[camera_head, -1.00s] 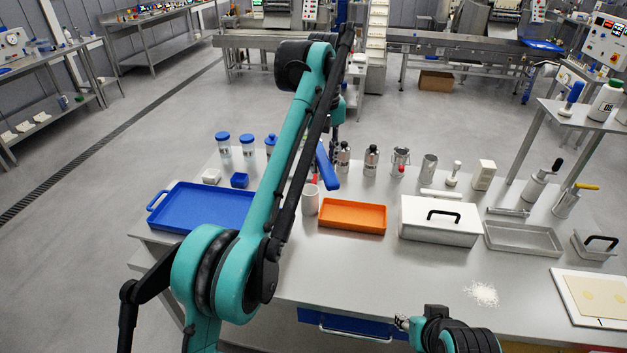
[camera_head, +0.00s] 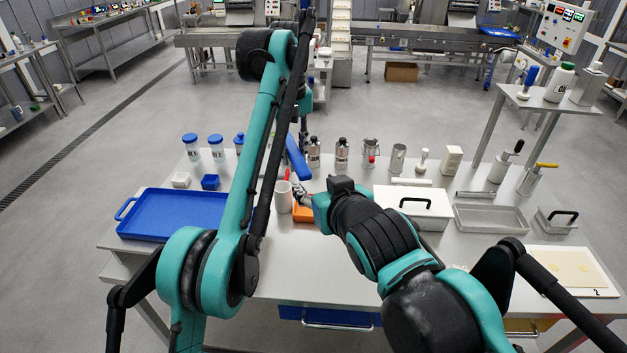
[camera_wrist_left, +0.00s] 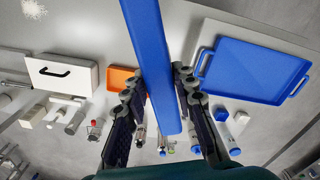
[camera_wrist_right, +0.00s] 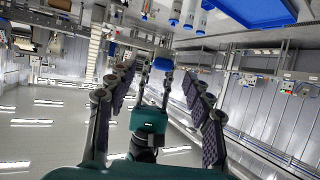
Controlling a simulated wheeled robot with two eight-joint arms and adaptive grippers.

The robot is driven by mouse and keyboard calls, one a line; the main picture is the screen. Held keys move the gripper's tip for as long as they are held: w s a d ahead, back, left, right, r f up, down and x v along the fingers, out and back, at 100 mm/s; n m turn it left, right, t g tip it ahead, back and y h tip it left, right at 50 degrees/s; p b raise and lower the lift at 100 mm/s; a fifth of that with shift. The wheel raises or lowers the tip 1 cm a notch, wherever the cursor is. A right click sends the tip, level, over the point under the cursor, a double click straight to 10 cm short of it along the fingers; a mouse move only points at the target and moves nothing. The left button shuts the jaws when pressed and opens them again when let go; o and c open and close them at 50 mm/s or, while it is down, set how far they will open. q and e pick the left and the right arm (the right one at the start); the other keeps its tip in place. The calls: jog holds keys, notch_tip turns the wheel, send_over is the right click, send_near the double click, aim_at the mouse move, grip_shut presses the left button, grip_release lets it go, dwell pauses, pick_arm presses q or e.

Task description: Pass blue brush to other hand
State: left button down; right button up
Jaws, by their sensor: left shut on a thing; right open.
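The blue brush (camera_head: 297,158) is a long blue bar, tilted in the air above the bench in the head view. My left gripper (camera_head: 303,122) is shut on it. In the left wrist view the brush (camera_wrist_left: 150,55) runs between the two fingers and out past the top edge. My right gripper (camera_head: 298,193) is open, below and close to the brush in the head view, partly hidden by its own arm. In the right wrist view its fingers (camera_wrist_right: 157,80) stand wide apart, with my left gripper and a blue end of the brush (camera_wrist_right: 162,64) between them farther off.
A blue tray (camera_head: 172,232) lies on the bench at left. A white cup (camera_head: 283,197) and an orange tray (camera_head: 303,213) are under the grippers. A white box (camera_head: 425,222) stands to the right. Jars and steel canisters line the back edge.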

aim_at(298, 167)
jog(key=shift+w+a+r, duration=0.15)
jog(key=shift+a+r, duration=0.2)
jog(key=shift+a, duration=0.05)
jog(key=shift+w+a, duration=0.15)
jog(key=shift+w, duration=0.1)
jog(key=x, duration=1.1)
jog(key=shift+w, duration=0.15)
jog(key=shift+a, duration=0.1)
grip_shut()
pick_arm(q)
jog(key=c, duration=1.1)
grip_release()
jog(key=shift+c, duration=0.2)
pick_arm(e)
jog(key=shift+r, duration=0.1)
